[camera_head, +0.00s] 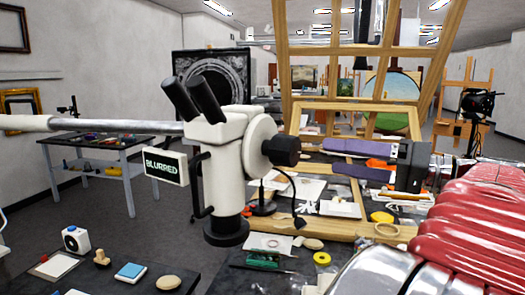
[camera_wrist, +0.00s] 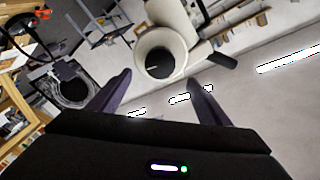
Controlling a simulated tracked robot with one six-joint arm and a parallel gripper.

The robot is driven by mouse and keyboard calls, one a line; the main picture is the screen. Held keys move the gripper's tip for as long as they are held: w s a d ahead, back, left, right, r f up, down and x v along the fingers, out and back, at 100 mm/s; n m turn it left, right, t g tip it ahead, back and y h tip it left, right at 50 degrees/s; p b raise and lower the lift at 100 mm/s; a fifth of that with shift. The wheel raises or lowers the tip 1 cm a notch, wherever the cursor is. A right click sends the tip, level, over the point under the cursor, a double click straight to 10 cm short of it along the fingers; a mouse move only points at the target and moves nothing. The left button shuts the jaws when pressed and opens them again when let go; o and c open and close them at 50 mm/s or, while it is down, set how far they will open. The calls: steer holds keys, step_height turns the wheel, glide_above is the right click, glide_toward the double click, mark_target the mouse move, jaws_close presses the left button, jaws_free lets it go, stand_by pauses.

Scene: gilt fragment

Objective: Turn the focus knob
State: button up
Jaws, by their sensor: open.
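A white microscope (camera_head: 222,165) with black eyepieces stands at the centre of the head view. A small sign on it (camera_head: 166,165) reads "BLURRED". The black focus knob (camera_head: 282,150) sticks out on its right side from a round white housing. In the wrist view the knob (camera_wrist: 158,65) faces me, with a pale line on its face. My gripper (camera_head: 326,155) is open and empty, with purple fingers. Its fingertips point at the knob from the right and look a little short of it. In the wrist view the knob appears between and slightly beyond the fingertips (camera_wrist: 160,77).
A wooden easel frame (camera_head: 452,50) stands behind my gripper. The bench below holds a yellow tape roll (camera_head: 322,258), a green tool (camera_head: 263,259) and a blue block (camera_head: 130,272). A black cable hangs near the knob. Red ribbed material (camera_head: 470,225) fills the right.

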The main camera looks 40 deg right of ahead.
mark_target(296, 153)
steer(key=x, duration=1.2)
steer(key=shift+w+a, duration=0.1)
steer(key=shift+w, duration=0.3)
steer(key=shift+c, duration=0.4)
steer(key=c, duration=0.9)
steer(key=shift+a, duration=0.15)
steer(key=shift+c, duration=0.4)
steer(key=shift+m, duration=0.3)
steer(key=shift+d+f+m, duration=0.1)
steer(key=shift+m, duration=1.25)
steer(key=shift+d+m, duration=0.15)
steer(key=shift+m, duration=1.2)
